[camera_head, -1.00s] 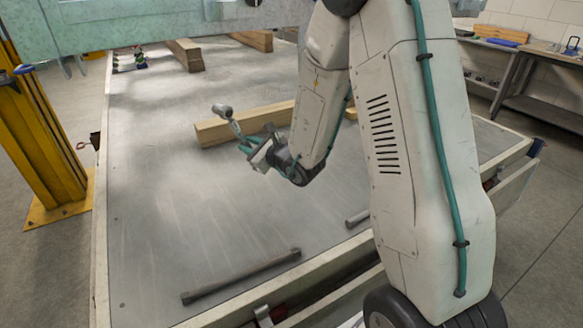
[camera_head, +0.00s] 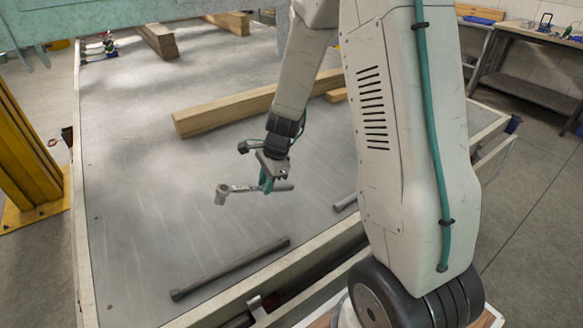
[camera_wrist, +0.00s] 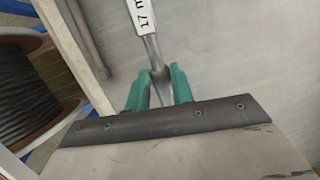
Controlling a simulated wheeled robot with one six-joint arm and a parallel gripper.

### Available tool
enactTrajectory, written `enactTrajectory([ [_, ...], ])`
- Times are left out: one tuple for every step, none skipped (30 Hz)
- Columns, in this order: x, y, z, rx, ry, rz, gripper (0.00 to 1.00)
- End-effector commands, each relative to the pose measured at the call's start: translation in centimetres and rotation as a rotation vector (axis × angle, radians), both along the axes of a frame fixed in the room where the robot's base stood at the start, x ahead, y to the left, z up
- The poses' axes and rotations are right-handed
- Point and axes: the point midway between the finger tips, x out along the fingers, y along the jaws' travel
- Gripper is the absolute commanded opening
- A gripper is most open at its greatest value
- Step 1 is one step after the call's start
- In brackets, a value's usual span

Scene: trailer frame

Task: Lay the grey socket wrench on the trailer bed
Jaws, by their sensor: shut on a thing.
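The grey socket wrench (camera_head: 236,188) is in my gripper (camera_head: 267,183) in the head view, held roughly level with its socket end pointing left. My gripper's teal fingers point down and are shut on its handle. In the wrist view the wrench shaft (camera_wrist: 152,48), with a white label, runs up from between the teal fingers (camera_wrist: 158,88). The trailer bed (camera_head: 130,200) is the wide grey metal surface below. I cannot tell from the pictures whether the wrench touches it.
A wooden beam (camera_head: 225,110) lies behind the gripper, and another (camera_head: 157,40) lies farther back. A dark metal bar (camera_head: 230,268) lies near the front rail. A yellow post (camera_head: 25,150) stands at left. Bare bed lies left of the wrench.

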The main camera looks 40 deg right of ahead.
Motion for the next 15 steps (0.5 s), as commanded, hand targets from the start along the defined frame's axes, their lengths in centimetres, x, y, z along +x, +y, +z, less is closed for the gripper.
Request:
enactTrajectory([
  [0.0, -1.5, -0.2, -0.04, 0.021, 0.01, 0.0],
  [0.0, -2.4, -0.3, -0.065, 0.032, 0.017, 0.0],
  [0.1, -3.5, -0.3, -0.094, 0.048, 0.024, 0.0],
  [0.1, -4.3, -0.4, -0.115, 0.061, 0.032, 0.0],
  [0.2, -5.1, -0.4, -0.135, 0.071, 0.039, 0.0],
  [0.3, -6.1, -0.4, -0.16, 0.083, 0.048, 0.0],
  [0.5, -6.8, -0.4, -0.177, 0.09, 0.053, 0.0],
  [0.6, -7.4, -0.3, -0.192, 0.098, 0.06, 0.0],
  [0.8, -8.2, -0.2, -0.209, 0.107, 0.069, 0.0],
  [0.9, -8.6, -0.2, -0.22, 0.111, 0.074, 0.0],
  [1.0, -9.1, -0.1, -0.229, 0.115, 0.079, 0.0],
  [1.1, -9.5, -0.1, -0.239, 0.12, 0.086, 0.0],
  [1.1, -9.7, -0.1, -0.244, 0.123, 0.089, 0.0],
  [1.1, -9.8, -0.2, -0.247, 0.125, 0.09, 0.0],
  [1.2, -9.9, -0.3, -0.25, 0.127, 0.092, 0.0],
])
